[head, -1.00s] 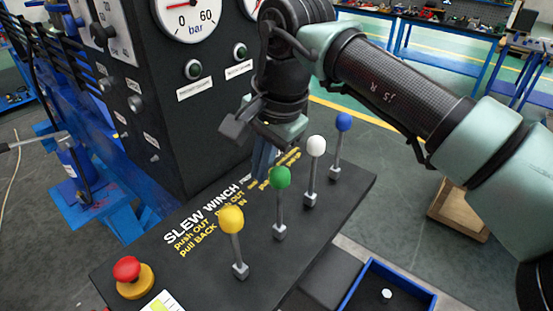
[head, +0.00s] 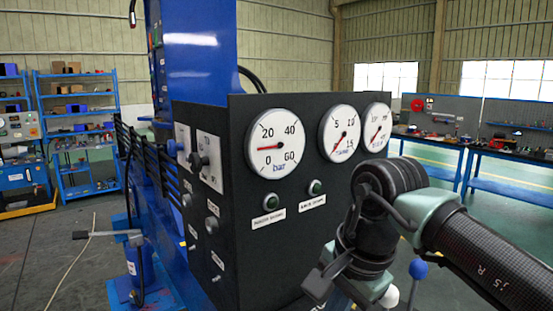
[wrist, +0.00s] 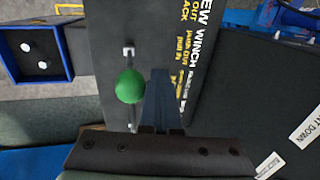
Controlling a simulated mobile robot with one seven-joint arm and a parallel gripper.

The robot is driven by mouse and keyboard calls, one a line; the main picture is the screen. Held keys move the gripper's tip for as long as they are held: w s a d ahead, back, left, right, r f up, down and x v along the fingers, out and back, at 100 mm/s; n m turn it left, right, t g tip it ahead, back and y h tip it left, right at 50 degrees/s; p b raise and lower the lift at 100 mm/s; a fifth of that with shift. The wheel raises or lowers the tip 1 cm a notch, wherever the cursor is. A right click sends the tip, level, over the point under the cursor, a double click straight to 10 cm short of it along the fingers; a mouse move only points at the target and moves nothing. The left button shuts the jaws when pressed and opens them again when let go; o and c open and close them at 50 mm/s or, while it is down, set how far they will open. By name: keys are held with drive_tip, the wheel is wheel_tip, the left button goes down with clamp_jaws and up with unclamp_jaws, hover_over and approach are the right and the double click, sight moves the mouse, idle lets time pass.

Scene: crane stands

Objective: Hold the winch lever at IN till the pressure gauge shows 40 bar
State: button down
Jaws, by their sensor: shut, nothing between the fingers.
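The pressure gauge (head: 275,143), marked bar, has a red needle pointing left, about midway between 0 and 20. The green-knobbed lever (wrist: 130,86) shows in the wrist view beside the panel lettering "WINCH" (wrist: 198,55). My gripper (wrist: 160,74) is shut and empty, its blue fingers just right of the green knob in that view. I cannot tell whether they touch it. In the head view my gripper's fingertips and the green lever are below the picture.
A white knob (head: 389,297) and a blue knob (head: 418,269) stand beside my arm. Two more gauges (head: 340,133) (head: 377,127) sit right of the bar gauge. The black gauge cabinet (head: 245,225) rises close to my gripper. A blue tray (wrist: 66,45) holds small white pieces.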

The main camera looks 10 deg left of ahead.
drive_tip(key=shift+s+d+b, duration=0.3)
drive_tip(key=shift+s+d, duration=0.3)
drive_tip(key=shift+d, duration=0.1)
drive_tip(key=w+a+r+p, duration=0.2)
drive_tip(key=a+r+p, duration=0.1)
drive_tip(key=r+p, duration=0.5)
wheel_tip(320, 180, up, 2)
drive_tip(key=shift+w, duration=0.35)
